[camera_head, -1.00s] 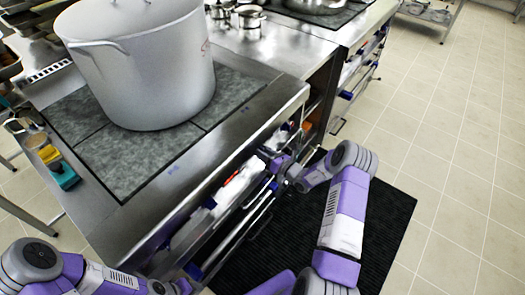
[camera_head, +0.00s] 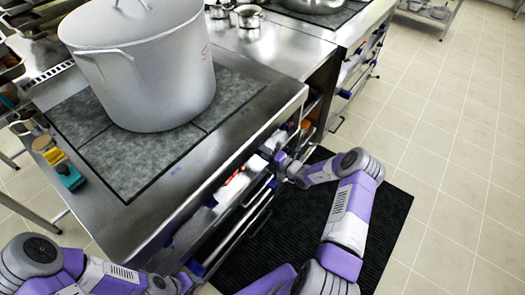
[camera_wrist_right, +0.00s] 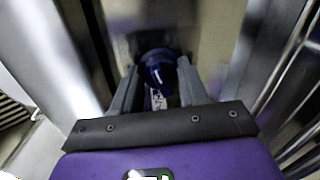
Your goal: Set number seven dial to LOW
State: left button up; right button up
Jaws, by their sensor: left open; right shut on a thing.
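A round dark blue dial (camera_wrist_right: 158,72) sits between the two grey fingers of my right gripper (camera_wrist_right: 158,82) in the right wrist view. The fingers are shut on it from both sides. A white marking shows on the dial's near side, but I cannot read a number or LOW setting. In the head view my right gripper (camera_head: 281,160) is at the front face of the stove unit, and the dial there is hidden. My left gripper (camera_head: 188,281) is at the bottom of the head view, low by the stove's near front corner, open and apart from the dial.
A large grey stockpot (camera_head: 145,70) stands on the dark hob plates of the steel stove (camera_head: 262,112). Front rails and shelves run below the stove's edge. A black mat (camera_head: 385,225) lies on the tiled floor, with clear floor to the right.

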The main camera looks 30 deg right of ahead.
jog(key=m, duration=0.3)
jog(key=shift+f, duration=0.15)
jog(key=shift+m+y, duration=0.4)
jog(key=shift+m, duration=1.6)
jog(key=o, duration=1.1)
jog(key=shift+c, duration=0.2)
jog(key=p+v, duration=0.2)
jog(key=v, duration=0.5)
jog(key=shift+s, duration=0.3)
